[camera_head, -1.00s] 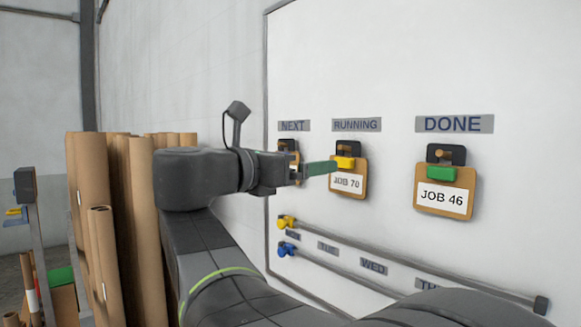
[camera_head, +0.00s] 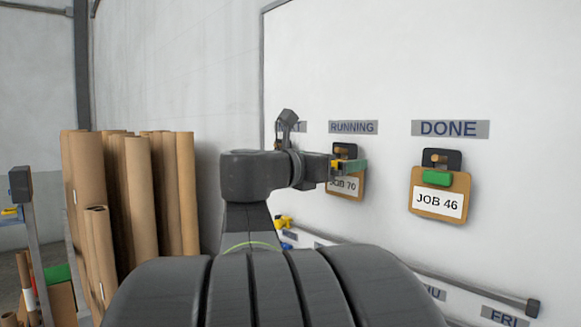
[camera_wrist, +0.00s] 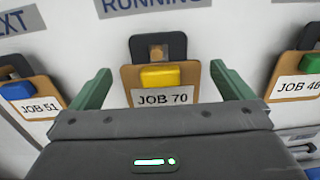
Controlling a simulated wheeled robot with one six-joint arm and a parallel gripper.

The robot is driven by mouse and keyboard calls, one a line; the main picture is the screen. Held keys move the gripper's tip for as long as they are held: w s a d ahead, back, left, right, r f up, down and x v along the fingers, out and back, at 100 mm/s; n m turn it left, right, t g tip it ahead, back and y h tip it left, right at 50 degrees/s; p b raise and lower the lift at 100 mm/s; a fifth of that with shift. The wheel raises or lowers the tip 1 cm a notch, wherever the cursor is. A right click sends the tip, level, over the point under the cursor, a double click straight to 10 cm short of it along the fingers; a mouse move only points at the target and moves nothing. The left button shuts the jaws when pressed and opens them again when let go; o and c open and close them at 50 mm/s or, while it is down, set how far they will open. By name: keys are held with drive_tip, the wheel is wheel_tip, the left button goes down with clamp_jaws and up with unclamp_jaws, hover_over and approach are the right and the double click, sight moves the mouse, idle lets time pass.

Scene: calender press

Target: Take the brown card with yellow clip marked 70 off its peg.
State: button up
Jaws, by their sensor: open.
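The brown card marked JOB 70 (camera_head: 345,187) hangs on its peg under the RUNNING label on the white board. In the wrist view the card (camera_wrist: 194,78) shows its yellow clip (camera_wrist: 160,77) below a dark peg plate (camera_wrist: 158,47) with a wooden peg. My gripper (camera_wrist: 162,85) is open, with one green finger left of the card and the other right of it. The gripper body hides the card's lower part. In the head view my gripper (camera_head: 348,167) is at the card and covers part of the clip.
The JOB 46 card (camera_head: 438,202) with a green clip hangs under DONE to the right. The JOB 51 card (camera_wrist: 38,108) with a blue clip hangs to the left. A rail (camera_head: 430,276) runs below. Cardboard rolls (camera_head: 140,195) stand at the left.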

drive_tip(key=shift+x, duration=1.2)
drive_tip(key=shift+c, duration=0.4)
drive_tip(key=c, duration=0.6)
drive_tip(key=shift+r, duration=0.2)
drive_tip(key=b+v, duration=0.2)
drive_tip(key=v, duration=1.6)
drive_tip(key=shift+r+p, duration=0.4)
drive_tip(key=shift+p, duration=0.05)
